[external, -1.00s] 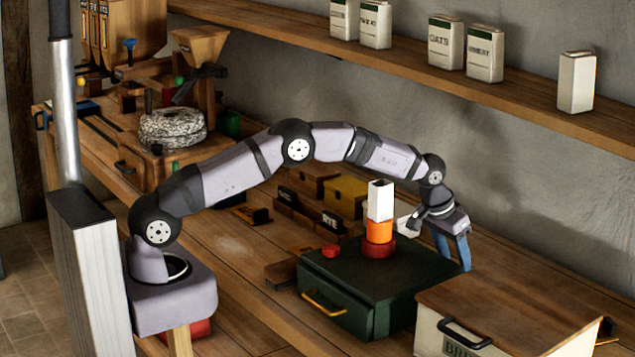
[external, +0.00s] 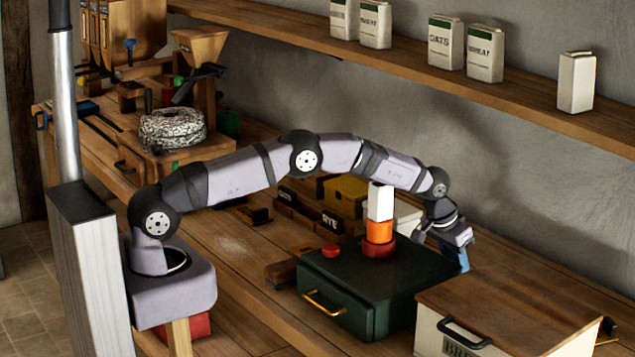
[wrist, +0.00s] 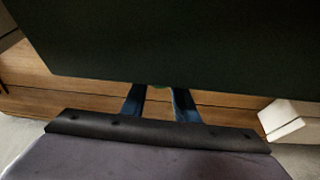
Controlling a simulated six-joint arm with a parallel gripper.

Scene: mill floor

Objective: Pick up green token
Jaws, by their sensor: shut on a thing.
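My gripper (external: 464,260) reaches down behind the back right edge of the dark green drawer box (external: 345,318). Its blue fingers are mostly hidden there in the external view. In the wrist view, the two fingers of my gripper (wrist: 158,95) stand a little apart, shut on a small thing. The external view does not show the token at my gripper.
On the box stand a red disc (external: 379,251), an orange block (external: 379,231) and a white block (external: 380,201), stacked, beside a small red piece (external: 331,250). A wooden-lidded bread bin (external: 510,315) stands at the front right. The wall (external: 560,200) is close behind.

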